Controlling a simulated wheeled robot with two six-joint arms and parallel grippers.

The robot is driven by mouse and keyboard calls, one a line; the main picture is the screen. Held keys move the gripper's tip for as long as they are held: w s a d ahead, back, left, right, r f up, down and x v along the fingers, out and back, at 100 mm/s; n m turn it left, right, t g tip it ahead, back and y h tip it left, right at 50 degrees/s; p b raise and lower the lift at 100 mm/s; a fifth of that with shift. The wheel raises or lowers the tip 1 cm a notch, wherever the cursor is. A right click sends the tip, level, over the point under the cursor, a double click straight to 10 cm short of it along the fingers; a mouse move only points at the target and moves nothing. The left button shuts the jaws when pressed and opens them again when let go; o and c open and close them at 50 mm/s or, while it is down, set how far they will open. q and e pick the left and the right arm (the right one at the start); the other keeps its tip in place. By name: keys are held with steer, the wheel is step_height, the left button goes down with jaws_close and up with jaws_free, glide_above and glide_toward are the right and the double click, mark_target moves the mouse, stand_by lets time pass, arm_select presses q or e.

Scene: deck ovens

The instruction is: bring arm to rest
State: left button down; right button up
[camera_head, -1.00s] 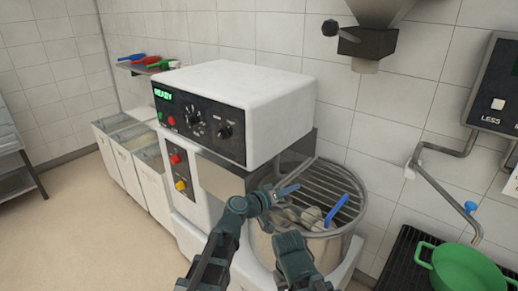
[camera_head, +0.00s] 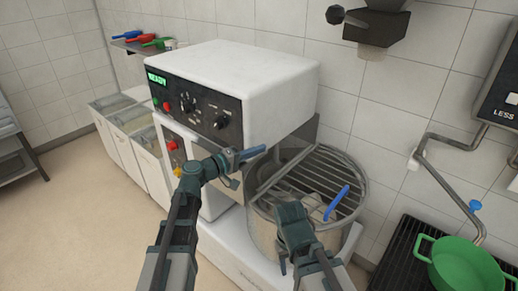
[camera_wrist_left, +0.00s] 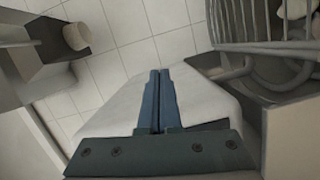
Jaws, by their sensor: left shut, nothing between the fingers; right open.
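My left gripper (camera_head: 252,153) is shut and empty, in front of the mixer's white head and left of its bowl. Its two fingers (camera_wrist_left: 157,101) lie together in the left wrist view, with the mixer's white housing behind them. My right gripper (camera_head: 284,262) is lower, in front of the mixer bowl in the head view. Its fingers are partly hidden by its own body.
The spiral mixer (camera_head: 238,80) has a control panel reading READY. Its bowl (camera_head: 345,222) has a wire guard (camera_head: 325,165) and a blue handle (camera_head: 336,203). A green pot (camera_head: 465,268) stands on a black grate at right. Open bins (camera_head: 120,122) stand at left.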

arm_select(q)
steer(key=s+d+f+m+g+y, duration=0.4)
steer(key=s+d+f+m+g, duration=0.35)
steer(key=s+f, duration=0.6)
steer(key=s+a+f+m+g+y, duration=0.1)
steer(key=s+a+f+g+y, duration=0.1)
steer(key=s+y, duration=0.3)
steer(key=s+a+f+m+g+y+p, duration=0.1)
steer(key=s+a+f+y, duration=0.3)
steer(key=s, duration=0.4)
steer(key=shift+s+a+g+y, duration=0.2)
steer(key=shift+a+g+y, duration=0.35)
steer(key=shift+a+y, duration=0.3)
steer(key=c, duration=1.6)
jaws_free()
steer(key=shift+d+f, duration=0.1)
